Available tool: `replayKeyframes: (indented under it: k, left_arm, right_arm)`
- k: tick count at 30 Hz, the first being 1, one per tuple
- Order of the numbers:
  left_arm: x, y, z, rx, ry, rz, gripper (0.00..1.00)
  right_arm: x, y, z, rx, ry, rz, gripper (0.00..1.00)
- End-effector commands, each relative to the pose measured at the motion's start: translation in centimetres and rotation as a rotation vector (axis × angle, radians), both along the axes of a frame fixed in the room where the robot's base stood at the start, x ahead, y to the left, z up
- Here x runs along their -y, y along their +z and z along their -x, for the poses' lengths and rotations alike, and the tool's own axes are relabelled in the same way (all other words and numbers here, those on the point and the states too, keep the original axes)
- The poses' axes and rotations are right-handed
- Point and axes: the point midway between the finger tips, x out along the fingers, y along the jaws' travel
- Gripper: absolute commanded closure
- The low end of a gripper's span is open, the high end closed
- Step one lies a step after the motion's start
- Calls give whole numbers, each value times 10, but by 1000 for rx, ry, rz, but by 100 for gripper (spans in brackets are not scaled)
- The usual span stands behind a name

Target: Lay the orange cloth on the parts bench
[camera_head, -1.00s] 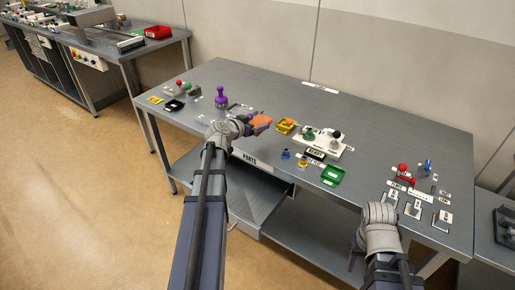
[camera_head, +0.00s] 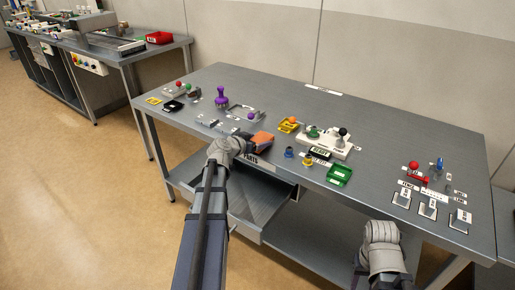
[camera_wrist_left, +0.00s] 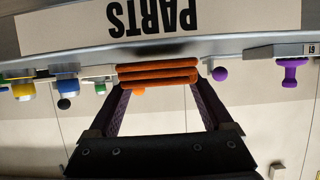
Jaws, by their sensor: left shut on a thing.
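The orange cloth (camera_head: 262,139), a folded block, is in my left gripper (camera_head: 250,143) at the front edge of the grey parts bench (camera_head: 388,122), near the PARTS label. In the left wrist view the folded cloth (camera_wrist_left: 158,74) lies between the two fingers of my left gripper (camera_wrist_left: 160,88), with the PARTS label (camera_wrist_left: 155,18) upside down close by. I cannot tell whether the cloth touches the bench. My right gripper (camera_head: 359,268) hangs low at the front right, partly hidden by its wrist; its jaws are unclear.
A purple knob (camera_head: 221,97) stands behind the cloth. Switches (camera_head: 428,208) sit at the right end. The bench's back strip is clear.

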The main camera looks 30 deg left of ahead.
Motion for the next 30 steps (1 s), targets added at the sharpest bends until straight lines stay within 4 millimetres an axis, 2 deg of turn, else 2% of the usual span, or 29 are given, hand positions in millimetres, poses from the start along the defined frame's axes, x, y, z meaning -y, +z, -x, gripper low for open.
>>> replayKeyframes:
  k: [1,14,15,18,28,30]
  left_arm:
    - [0,-10,0,0,0,0,70]
    - [0,-13,0,0,0,0,70]
    - [0,-11,0,0,0,0,12]
    - [0,-11,0,0,0,0,0]
    - [0,-5,0,0,0,0,0]
    - [0,-2,11,0,2,0,0]
  right_arm:
    - [0,-10,0,0,0,0,50]
    - [0,-13,0,0,0,0,50]
    - [0,-11,0,0,0,0,50]
    - [0,-11,0,0,0,0,50]
    - [0,-5,0,0,0,0,50]
    - [0,-2,0,0,0,0,50]
